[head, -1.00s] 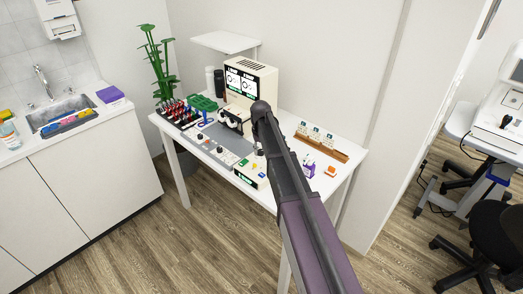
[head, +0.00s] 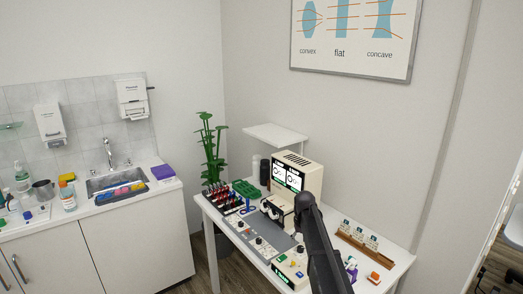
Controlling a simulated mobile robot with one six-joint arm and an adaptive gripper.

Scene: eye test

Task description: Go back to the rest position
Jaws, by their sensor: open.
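My dark arm (head: 322,250) rises from the bottom edge of the head view, in front of the right part of the white table (head: 398,262). Its upper end stands just in front of the beige instrument with a screen (head: 299,175). My gripper cannot be made out; what lies beyond the arm's upper end is hidden.
The table carries a dark rack of coloured tools (head: 222,197), a green tray (head: 245,188), a grey panel (head: 240,224), a wooden card holder (head: 357,243) and a small orange block (head: 374,278). A sink counter (head: 120,208) stands left. A lens poster (head: 354,37) hangs above.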

